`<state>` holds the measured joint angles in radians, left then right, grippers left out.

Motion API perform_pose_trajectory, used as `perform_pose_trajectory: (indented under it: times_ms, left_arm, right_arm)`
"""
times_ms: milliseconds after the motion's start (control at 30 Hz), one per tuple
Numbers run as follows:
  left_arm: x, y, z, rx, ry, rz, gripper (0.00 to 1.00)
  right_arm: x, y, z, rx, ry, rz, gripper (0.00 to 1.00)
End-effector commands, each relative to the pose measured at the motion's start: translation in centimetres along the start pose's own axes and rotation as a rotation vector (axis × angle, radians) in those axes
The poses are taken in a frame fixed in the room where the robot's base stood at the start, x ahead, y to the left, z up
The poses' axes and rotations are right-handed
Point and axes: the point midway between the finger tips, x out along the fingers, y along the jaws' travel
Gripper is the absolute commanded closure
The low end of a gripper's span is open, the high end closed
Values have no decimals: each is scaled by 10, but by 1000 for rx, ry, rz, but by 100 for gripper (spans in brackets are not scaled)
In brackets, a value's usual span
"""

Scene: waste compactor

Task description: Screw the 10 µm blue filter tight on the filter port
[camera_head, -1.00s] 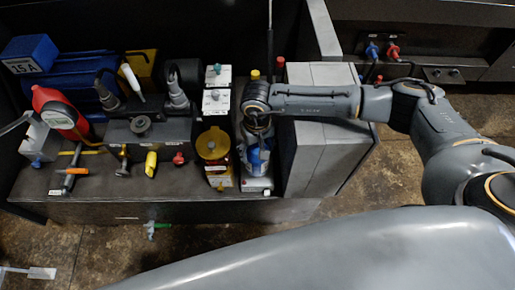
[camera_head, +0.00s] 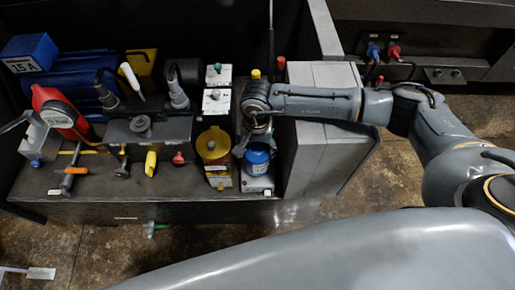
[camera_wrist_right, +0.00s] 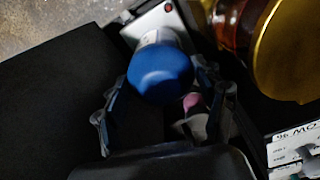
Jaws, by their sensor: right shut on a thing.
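The blue filter (camera_head: 257,160) stands upright at the right end of the bench, with a blue top and a pale lower part. In the right wrist view the round blue top (camera_wrist_right: 160,70) shows between my fingers. My right gripper (camera_head: 258,142) reaches it from behind and is shut on it, one finger on each side in the wrist view (camera_wrist_right: 165,82). The filter port under the filter is hidden, so I cannot tell how the thread sits. My left gripper is not in view.
A yellow-topped amber bowl (camera_head: 213,146) stands close left of the filter. A grey cabinet (camera_head: 325,150) rises close on the right. White switch boxes (camera_head: 217,100) stand behind the bowl. A small green-handled valve (camera_head: 156,228) sticks out below the bench front.

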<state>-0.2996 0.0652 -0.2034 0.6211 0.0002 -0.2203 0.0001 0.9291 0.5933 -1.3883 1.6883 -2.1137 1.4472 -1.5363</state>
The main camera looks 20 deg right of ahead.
Motion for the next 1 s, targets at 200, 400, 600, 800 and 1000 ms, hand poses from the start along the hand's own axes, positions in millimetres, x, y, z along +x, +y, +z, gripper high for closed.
perform_pose_trajectory:
  times_ms: [200, 400, 600, 800, 1000]
  left_arm:
    - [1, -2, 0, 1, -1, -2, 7]
    - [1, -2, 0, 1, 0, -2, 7]
    - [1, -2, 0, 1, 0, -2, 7]
    - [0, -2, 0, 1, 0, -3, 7]
    - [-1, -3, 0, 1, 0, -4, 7]
  right_arm:
    - [0, -1, 0, 199, 1, -2, 63]
    - [0, -1, 0, 210, 1, -2, 63]
    - [0, -1, 0, 283, 0, -3, 63]
    - [0, -2, 0, 550, 0, -4, 63]
    - [0, -2, -1, 661, 0, -4, 63]
